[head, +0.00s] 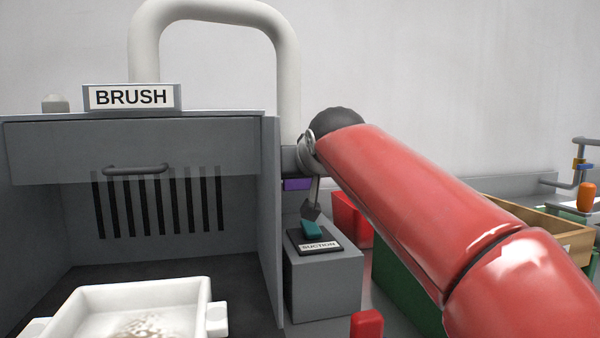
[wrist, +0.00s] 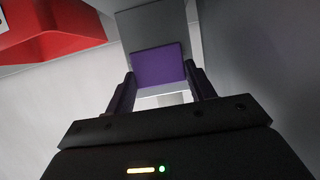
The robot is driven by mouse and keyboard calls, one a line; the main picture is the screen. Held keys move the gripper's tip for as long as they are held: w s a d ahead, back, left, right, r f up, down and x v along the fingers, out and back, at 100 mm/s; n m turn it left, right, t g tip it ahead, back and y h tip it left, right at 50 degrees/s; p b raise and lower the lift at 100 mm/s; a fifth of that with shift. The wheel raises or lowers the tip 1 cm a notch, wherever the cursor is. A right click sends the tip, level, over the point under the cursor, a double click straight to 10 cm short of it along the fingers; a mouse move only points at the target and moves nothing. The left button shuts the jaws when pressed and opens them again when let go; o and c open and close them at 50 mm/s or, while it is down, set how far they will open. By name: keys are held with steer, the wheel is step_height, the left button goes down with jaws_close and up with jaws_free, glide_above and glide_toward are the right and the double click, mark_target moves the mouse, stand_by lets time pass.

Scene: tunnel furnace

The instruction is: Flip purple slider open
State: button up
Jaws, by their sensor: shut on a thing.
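The purple slider (head: 297,184) shows as a small piece beside the right wall of the grey cabinet in the head view, partly hidden by the arm and the cabinet. In the wrist view the purple slider (wrist: 158,65) is a flat purple plate in front of a grey panel. My gripper (wrist: 162,80) has one dark finger on each side of the plate and is shut on it. In the head view my red arm reaches in from the right, and I cannot make out the gripper's fingers there.
A grey cabinet with a BRUSH sign (head: 131,97) holds a white tray (head: 140,290). Below the arm's end is a teal SUCTION switch (head: 311,230) on a grey block (head: 325,285). Red bins (head: 350,217) and a wooden-edged box (head: 545,230) stand to the right.

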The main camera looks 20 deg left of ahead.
steer(key=s+d+b, duration=0.2)
steer(key=s, duration=0.1)
steer(key=s+d+b, duration=0.1)
steer(key=s, duration=0.1)
steer(key=shift+s+d+f, duration=0.1)
steer(key=shift+s+d, duration=0.05)
steer(key=shift+s, duration=0.05)
steer(key=o, duration=1.4)
steer(key=v, duration=0.8)
